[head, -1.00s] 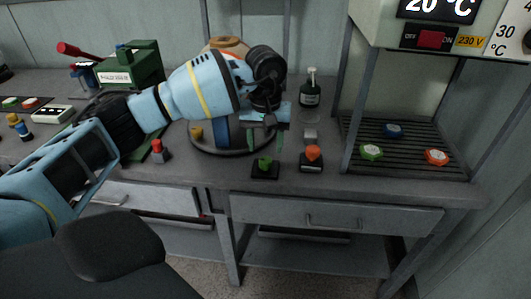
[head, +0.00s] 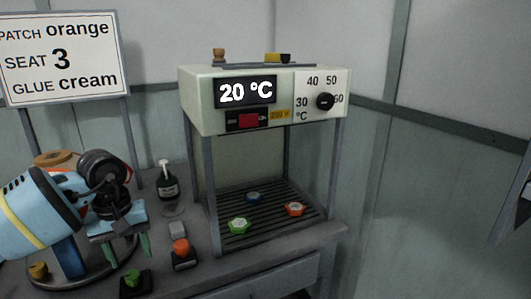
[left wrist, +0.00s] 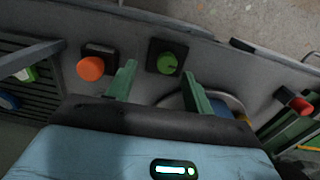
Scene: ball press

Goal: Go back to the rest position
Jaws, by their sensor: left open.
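My left gripper (head: 133,247) comes in from the left in the head view, above the bench. Its green fingers are spread apart and empty in the left wrist view (left wrist: 160,82). The green knob on a dark base (head: 133,280) is just beyond the fingers; it also shows in the left wrist view (left wrist: 167,63). The orange knob on a dark base (head: 180,249) stands to the right of the gripper. It is also in the left wrist view (left wrist: 90,68). My right gripper is not in view.
A heater box on posts (head: 215,105) reads 20 °C, with a slatted shelf (head: 265,216) holding green, blue and orange pieces. A sign (head: 60,60) reads orange, seat 3, cream. A wall is close on the right.

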